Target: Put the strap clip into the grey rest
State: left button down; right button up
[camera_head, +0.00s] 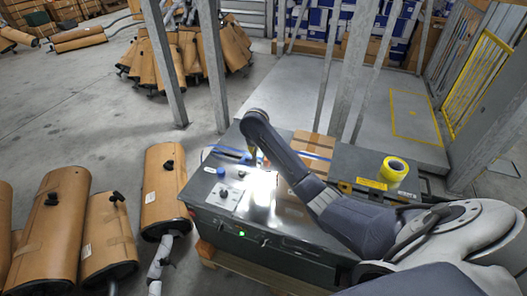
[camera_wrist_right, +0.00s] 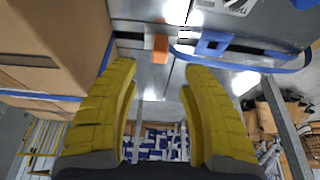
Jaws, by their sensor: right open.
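My right gripper (camera_head: 252,153) reaches down over the far part of the grey machine top. In the right wrist view its two yellow fingers are wide apart, with nothing between them (camera_wrist_right: 160,72). A small orange piece (camera_wrist_right: 160,47) lies ahead of the fingertips, near the middle of the gap and apart from both fingers. A blue clip-like block (camera_wrist_right: 213,43) with a blue strap lies to its right. I cannot tell for certain which one is the strap clip. The grey rest cannot be clearly made out. My left gripper is not in view.
A cardboard box (camera_head: 313,143) with a blue band stands beside the gripper, close to the left finger in the wrist view. Black knobs (camera_head: 221,171) rise from the machine top (camera_head: 208,190). A yellow tape roll (camera_head: 394,168) stands at right. Mufflers (camera_head: 163,185) stand at left.

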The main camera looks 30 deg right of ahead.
jog(key=shift+v, duration=1)
